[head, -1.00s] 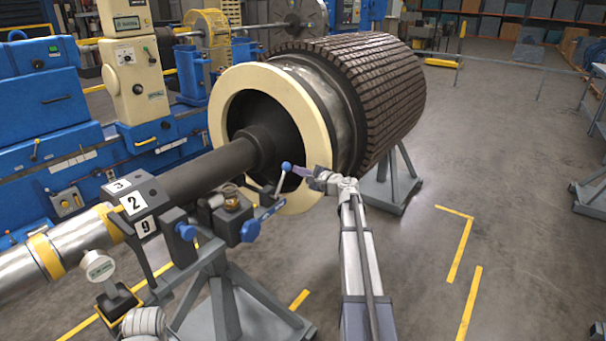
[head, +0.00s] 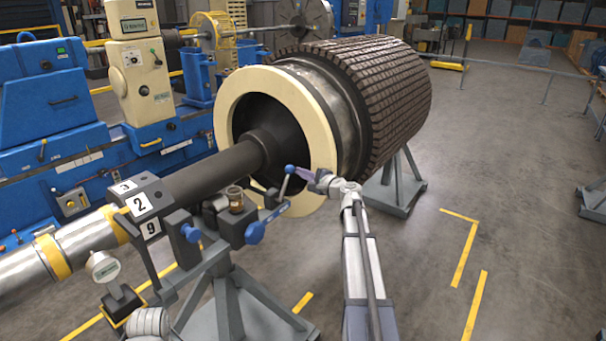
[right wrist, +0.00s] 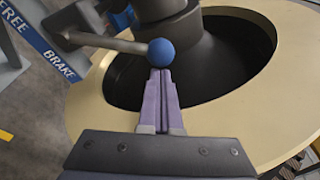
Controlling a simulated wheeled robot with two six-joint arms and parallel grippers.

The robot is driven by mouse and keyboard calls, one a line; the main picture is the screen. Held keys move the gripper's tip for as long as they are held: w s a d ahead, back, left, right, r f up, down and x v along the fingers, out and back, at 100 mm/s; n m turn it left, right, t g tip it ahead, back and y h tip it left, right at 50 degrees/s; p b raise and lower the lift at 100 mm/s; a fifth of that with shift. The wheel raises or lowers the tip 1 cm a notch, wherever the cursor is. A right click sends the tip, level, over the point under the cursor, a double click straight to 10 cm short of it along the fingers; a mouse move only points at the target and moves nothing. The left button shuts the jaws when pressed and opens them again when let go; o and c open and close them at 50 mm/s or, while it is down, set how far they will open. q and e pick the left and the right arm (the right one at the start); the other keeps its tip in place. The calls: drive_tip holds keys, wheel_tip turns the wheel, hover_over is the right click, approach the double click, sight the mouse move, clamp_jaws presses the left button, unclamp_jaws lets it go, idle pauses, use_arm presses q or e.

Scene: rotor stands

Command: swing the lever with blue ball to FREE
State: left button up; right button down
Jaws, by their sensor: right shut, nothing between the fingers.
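The lever is a thin grey rod with a blue ball (head: 290,169) at its upper end, on the near bearing stand. The ball also shows in the right wrist view (right wrist: 161,52), with the rod (right wrist: 115,43) running left from it. A blue label plate (head: 275,213) sits by the lever's foot; in the right wrist view it reads FREE (right wrist: 18,20) and BRAKE (right wrist: 60,63). My right gripper (head: 303,173) is shut and empty, its purple fingertips (right wrist: 160,73) right at the ball. Whether they touch it I cannot tell. My left gripper is not in view.
The large rotor (head: 385,95) with its cream ring (head: 228,110) lies just behind the lever. Its shaft (head: 215,167) runs left over the near stand (head: 235,305). Blue knobs and a dial gauge (head: 102,265) stand left of the lever. Open floor (head: 510,190) lies to the right.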

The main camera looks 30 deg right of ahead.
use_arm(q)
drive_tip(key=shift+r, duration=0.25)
use_arm(e)
drive_tip(key=a+n, duration=0.1)
drive_tip(key=s+a+r+n, duration=0.1)
drive_tip(key=a, duration=0.1)
drive_tip(key=s+a+r+n, duration=0.1)
drive_tip(key=n, duration=0.1)
drive_tip(key=shift+a+r+t, duration=0.2)
drive_tip(key=shift+t, duration=0.2)
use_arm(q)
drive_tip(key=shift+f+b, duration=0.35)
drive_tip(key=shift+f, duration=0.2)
use_arm(e)
drive_tip(key=s+a+f, duration=0.1)
drive_tip(key=s+a, duration=0.2)
drive_tip(key=a, duration=0.4)
drive_tip(key=shift+a, duration=0.2)
drive_tip(key=shift+a+f, duration=0.1)
drive_tip(key=shift+a, duration=0.1)
drive_tip(key=shift+s, duration=0.1)
drive_tip(key=s+d, duration=0.1)
drive_tip(key=s, duration=0.6)
drive_tip(key=shift+s+d, duration=0.2)
drive_tip(key=shift+d, duration=0.15)
